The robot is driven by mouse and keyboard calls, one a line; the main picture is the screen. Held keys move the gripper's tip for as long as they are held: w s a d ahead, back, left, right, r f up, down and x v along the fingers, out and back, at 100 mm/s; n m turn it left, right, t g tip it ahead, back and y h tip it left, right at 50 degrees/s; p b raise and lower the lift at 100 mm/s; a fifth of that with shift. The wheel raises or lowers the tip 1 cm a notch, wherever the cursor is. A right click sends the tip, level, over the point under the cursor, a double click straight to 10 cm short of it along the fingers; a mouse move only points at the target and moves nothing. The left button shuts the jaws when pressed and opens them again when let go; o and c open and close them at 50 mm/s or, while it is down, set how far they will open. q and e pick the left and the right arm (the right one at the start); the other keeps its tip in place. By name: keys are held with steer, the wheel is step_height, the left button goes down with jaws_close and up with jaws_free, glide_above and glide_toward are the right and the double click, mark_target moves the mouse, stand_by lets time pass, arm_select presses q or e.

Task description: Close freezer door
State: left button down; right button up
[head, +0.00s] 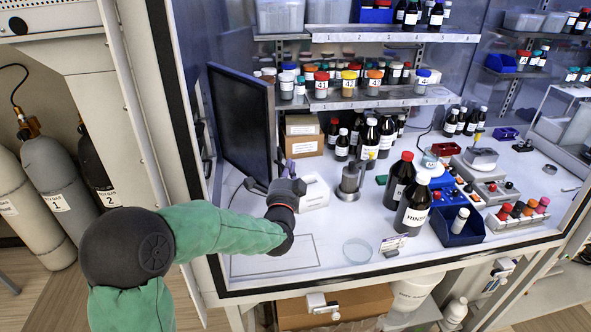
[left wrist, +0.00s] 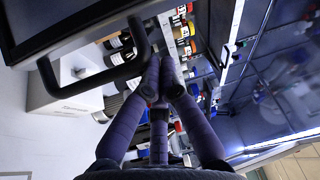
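A dark, door-like upright panel (head: 243,125) stands open at the left inside the enclosure; I take it as the freezer door. In the left wrist view its dark underside (left wrist: 60,22) and a bent black handle (left wrist: 97,82) show at upper left. My left gripper (head: 290,178), with purple fingers, is just right of the panel's lower edge. In the left wrist view its fingertips (left wrist: 160,76) are drawn together beside the handle, with nothing seen between them. I cannot tell whether they touch the handle. My right gripper is not in view.
A white box (head: 314,193) sits just right of the gripper. Dark bottles (head: 413,210), a glass dish (head: 357,251) and a blue bin (head: 458,224) stand further right. Shelves (head: 385,98) of jars are behind. Floor space left of the dish is clear.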

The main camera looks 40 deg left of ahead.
arm_select(q)
steer(key=s+a+m+b, duration=0.1)
steer(key=s+a+b, duration=0.1)
steer(key=s, duration=0.5)
steer(key=shift+s+f+h+b, duration=0.15)
steer(key=shift+s+h+b, duration=0.15)
steer(key=shift+h+b, duration=0.15)
steer(key=shift+a, duration=0.1)
